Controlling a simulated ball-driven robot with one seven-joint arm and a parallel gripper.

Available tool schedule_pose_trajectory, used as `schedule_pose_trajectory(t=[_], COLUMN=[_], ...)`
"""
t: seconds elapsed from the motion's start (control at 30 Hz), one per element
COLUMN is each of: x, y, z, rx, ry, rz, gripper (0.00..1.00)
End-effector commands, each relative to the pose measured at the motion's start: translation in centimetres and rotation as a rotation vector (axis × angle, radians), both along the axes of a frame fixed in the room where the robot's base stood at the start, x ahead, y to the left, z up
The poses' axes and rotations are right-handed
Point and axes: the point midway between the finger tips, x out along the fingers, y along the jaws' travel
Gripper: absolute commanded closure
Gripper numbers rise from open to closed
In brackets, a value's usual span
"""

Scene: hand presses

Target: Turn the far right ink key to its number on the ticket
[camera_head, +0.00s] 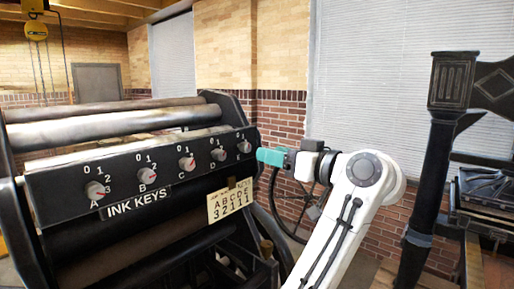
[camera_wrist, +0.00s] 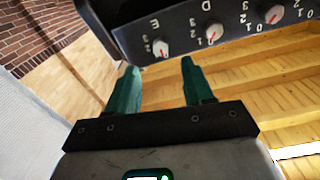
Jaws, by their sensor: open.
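The far right ink key, E (camera_head: 244,146), is a pale knob with a red pointer mark on the press's dark sloping panel. In the wrist view the E key (camera_wrist: 161,47) sits just beyond and between my fingertips. Which number its pointer faces is too small to tell. The ticket (camera_head: 231,200), a cream card below the keys, reads A B C D E over 3 2 1 1 1, so 1 is under E. My gripper (camera_head: 260,155) has teal fingers and is just right of the E key. In the wrist view my gripper (camera_wrist: 159,70) is open and empty, its tips short of the knob.
The D key (camera_head: 218,154) and C key (camera_head: 187,163) are left of E on the same panel; the D key (camera_wrist: 213,32) is close beside E. Rollers (camera_head: 110,125) lie above the panel. A spoked wheel (camera_head: 298,210) stands behind my arm. A dark iron press (camera_head: 440,150) stands at right.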

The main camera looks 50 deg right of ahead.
Motion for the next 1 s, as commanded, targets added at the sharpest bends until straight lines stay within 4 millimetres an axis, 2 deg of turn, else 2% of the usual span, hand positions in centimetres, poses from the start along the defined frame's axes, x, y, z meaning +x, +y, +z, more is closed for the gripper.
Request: schedule_pose_trajectory(t=[0.03, 0.2, 0.4, 0.77, 1.0], x=[1.1, 3.9, 5.9, 6.5, 6.4], y=[0.2, 0.1, 0.1, 0.0, 0.0], z=[0.2, 0.1, 0.1, -0.1, -0.1], rx=[0.002, 0.002, 0.001, 0.0, 0.0], ry=[0.002, 0.003, 0.002, 0.001, 0.001], rz=[0.005, 0.002, 0.001, -0.001, -0.001], gripper=[0.49, 0.49, 0.49, 0.49, 0.7])
